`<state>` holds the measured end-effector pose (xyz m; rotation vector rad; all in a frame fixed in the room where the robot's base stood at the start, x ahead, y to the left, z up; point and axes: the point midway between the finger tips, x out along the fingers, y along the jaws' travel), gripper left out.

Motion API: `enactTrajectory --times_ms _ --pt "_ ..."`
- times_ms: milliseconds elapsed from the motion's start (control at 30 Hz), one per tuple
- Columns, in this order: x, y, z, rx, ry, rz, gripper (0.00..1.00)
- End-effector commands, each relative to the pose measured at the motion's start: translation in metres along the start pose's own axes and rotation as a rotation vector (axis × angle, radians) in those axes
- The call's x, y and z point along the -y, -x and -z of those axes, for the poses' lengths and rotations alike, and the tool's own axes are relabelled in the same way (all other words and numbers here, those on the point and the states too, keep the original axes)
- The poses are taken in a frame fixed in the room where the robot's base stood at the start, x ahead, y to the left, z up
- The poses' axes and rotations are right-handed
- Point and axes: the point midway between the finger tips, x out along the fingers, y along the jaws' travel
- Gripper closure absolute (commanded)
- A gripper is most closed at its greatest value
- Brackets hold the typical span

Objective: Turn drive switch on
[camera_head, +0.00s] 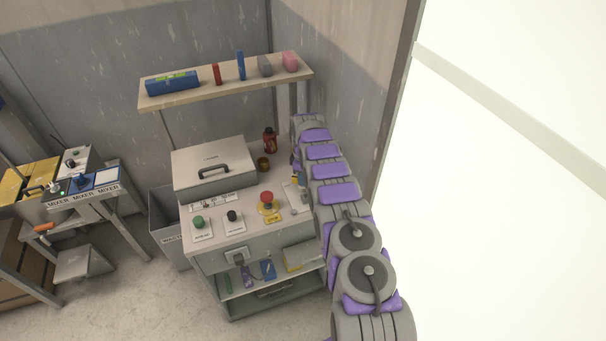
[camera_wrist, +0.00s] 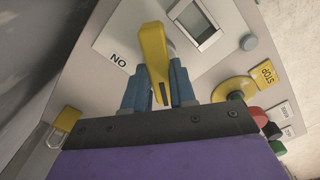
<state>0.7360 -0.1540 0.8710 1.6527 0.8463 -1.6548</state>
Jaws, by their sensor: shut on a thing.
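The drive switch has a yellow handle (camera_wrist: 154,55) over a pale plate (camera_wrist: 112,40) with the word ON, upside down in the wrist view. My gripper (camera_wrist: 157,88) has its two blue-grey fingers on either side of the handle and is shut on it. The handle points up in the wrist view, its top near the upper edge, to the right of the ON word. In the head view my gripper (camera_head: 298,179) is at the right end of the grey control bench, above a pale plate (camera_head: 293,197). The handle is small there and partly hidden by my arm.
A red stop button (camera_head: 267,197), a black knob (camera_head: 232,215) and a green button (camera_head: 198,222) sit on the bench top. A lidded grey box (camera_head: 214,165) stands behind. A shelf (camera_head: 225,85) hangs above. A yellow padlock (camera_wrist: 67,119) shows beside my gripper.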

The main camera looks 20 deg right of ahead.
Motion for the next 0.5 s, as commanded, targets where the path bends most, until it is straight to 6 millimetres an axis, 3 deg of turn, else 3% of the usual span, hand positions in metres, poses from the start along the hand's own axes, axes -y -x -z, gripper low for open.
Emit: enactTrajectory --times_ms 500 --pt "-0.0042 0.0043 0.0031 -0.008 -0.487 -0.01 1.0"
